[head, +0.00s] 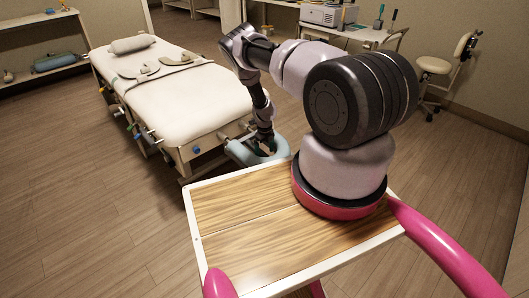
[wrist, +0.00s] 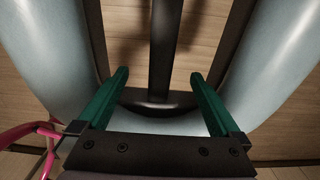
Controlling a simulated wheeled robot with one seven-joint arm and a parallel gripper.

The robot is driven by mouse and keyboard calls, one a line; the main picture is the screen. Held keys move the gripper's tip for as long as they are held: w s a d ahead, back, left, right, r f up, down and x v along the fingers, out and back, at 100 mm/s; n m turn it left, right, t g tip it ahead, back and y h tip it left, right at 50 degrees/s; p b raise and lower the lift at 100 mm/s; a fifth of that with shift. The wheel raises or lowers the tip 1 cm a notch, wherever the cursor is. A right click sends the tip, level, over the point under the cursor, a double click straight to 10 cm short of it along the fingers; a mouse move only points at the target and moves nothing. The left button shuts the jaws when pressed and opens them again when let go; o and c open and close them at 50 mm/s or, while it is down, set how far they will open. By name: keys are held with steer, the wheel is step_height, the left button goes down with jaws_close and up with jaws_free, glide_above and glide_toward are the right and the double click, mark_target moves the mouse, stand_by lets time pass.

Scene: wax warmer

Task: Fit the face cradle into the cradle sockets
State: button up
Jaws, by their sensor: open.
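The face cradle (head: 240,152), a light blue padded ring, is at the near end of the cream-topped treatment table (head: 185,100). The head view does not show clearly whether it touches the table. My gripper (head: 266,147) is down at the cradle, pointing downward. In the wrist view, the cradle's pad (wrist: 288,60) curves along both sides and across the bottom. My green gripper fingers (wrist: 157,74) are apart, with a dark bar (wrist: 164,50) of the frame between them in the picture. Nothing is clearly clamped. The cradle sockets are not clearly distinguishable at the table's end.
A bolster (head: 132,44) and flat grey pieces (head: 150,70) lie on the table. Coloured knobs (head: 140,134) stick out along its side. A shelf (head: 45,45) stands at the left, a desk (head: 350,33) and stool (head: 445,65) at the back right. The left floor is clear.

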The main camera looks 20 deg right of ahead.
steer(key=shift+r, duration=0.15)
stand_by(0.3)
steer(key=shift+r, duration=1.65)
step_height(320, 180, up, 11)
stand_by(0.6)
